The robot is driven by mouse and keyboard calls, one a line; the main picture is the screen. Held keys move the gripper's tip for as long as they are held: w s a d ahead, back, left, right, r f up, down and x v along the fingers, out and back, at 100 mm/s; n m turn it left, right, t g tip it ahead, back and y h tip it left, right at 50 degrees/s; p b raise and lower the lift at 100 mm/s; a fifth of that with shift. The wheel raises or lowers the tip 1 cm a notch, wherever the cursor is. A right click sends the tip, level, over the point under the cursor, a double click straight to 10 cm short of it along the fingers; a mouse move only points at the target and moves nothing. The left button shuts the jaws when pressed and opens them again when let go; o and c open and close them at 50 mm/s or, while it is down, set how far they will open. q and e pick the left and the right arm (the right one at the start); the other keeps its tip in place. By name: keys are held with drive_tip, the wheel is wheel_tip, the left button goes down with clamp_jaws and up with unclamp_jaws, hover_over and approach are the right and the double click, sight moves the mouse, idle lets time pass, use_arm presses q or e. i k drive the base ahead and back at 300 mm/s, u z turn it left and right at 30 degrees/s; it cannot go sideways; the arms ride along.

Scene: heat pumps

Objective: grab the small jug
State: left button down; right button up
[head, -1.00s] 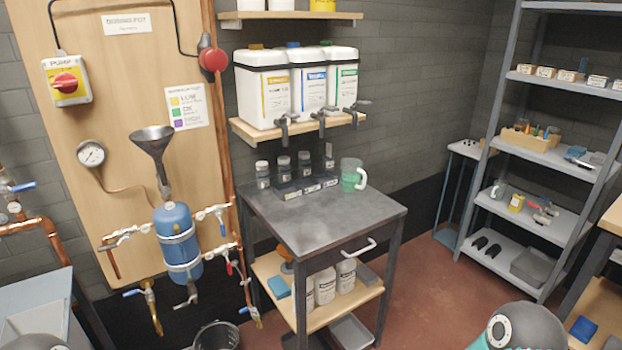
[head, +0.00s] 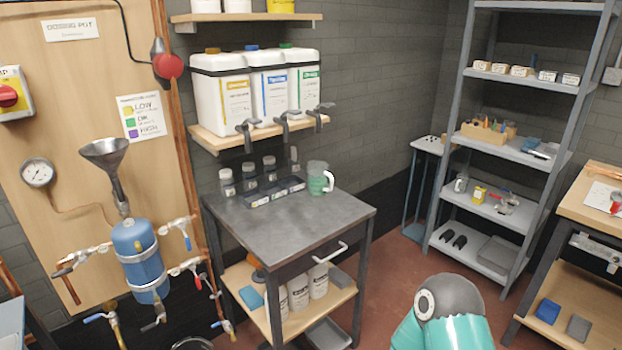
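A small clear jug (head: 318,180) with a greenish tint and a white handle stands upright at the back of the dark metal table (head: 290,222). Its handle points to the right. Neither of my grippers shows in the head view. Only a grey and teal part of one of my arms is in view at the bottom right, well in front of the table and apart from the jug.
Several small jars (head: 248,177) and a dark rack (head: 272,192) stand left of the jug. Taps (head: 283,130) under white canisters (head: 253,92) hang above the tabletop. The front of the tabletop is clear. A grey shelf unit (head: 497,151) stands at the right.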

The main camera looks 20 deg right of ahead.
sight(317, 171)
drive_tip(key=i, duration=0.9)
